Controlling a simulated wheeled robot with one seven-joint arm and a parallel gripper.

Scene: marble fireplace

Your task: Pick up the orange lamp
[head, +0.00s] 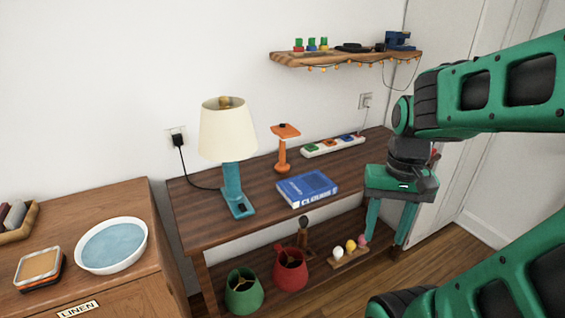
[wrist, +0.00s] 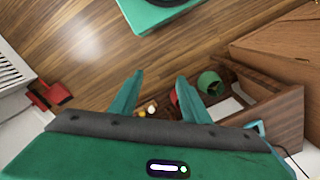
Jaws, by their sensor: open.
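The orange lamp (head: 281,158) is small, with a flat squarish head on a thin stem and a round base. It stands upright on the dark wooden table (head: 345,161), behind the blue book and right of the larger teal lamp. My gripper (head: 388,233) is to the right of the table, in front of its right end, with its fingers pointing down. It is apart from the lamp. In the wrist view my gripper (wrist: 160,79) has its two green fingers spread with nothing between them. I cannot make out the orange lamp in the wrist view.
A teal lamp with a cream shade (head: 228,130), a blue book (head: 307,189) and a power strip (head: 333,146) share the tabletop. A wall shelf (head: 345,59) hangs above. Green (head: 243,291) and red (head: 290,270) vessels stand below. A white bowl (head: 112,245) is on the left cabinet.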

